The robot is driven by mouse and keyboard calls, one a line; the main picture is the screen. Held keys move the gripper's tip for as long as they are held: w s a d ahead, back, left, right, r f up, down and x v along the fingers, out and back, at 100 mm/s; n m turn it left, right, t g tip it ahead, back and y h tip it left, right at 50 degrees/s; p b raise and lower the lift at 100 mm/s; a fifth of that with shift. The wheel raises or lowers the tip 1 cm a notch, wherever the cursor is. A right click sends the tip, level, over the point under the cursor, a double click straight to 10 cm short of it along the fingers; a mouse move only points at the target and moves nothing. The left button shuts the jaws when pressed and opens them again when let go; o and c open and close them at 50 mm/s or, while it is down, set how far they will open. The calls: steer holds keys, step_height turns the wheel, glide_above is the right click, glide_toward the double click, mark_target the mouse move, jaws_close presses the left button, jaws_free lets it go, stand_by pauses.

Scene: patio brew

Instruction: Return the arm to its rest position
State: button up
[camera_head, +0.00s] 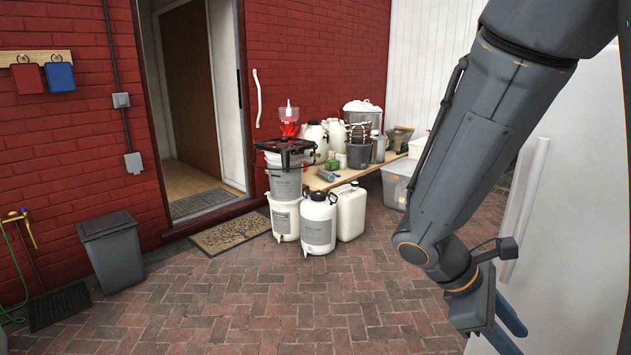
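My grey arm hangs down across the right side of the head view, with its elbow out of frame at the top right. My gripper (507,329) is at the lower right, pointing downward, with blue fingers partly in view. Its lower end is close to the bottom edge, and I cannot tell whether the fingers are apart or together. I see nothing held in the part that shows.
A white panel (575,220) stands right beside my arm. White jugs (318,222) and stacked buckets (285,183) stand by a low wooden table (338,178). A grey bin (112,250) is at left, a doormat (230,231) by the open doorway. The brick paving (290,310) in front is clear.

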steer(key=w+a+f+m+t+y, duration=0.2)
steer(key=a+f+m+y, duration=0.1)
steer(key=a+m+y, duration=0.5)
steer(key=a+m, duration=0.3)
steer(key=a, duration=0.3)
steer(key=shift+a+f+t, duration=0.25)
steer(key=shift+f+t, duration=0.1)
steer(key=shift+t, duration=0.05)
steer(key=shift+w, duration=0.1)
steer(key=shift+c, duration=0.6)
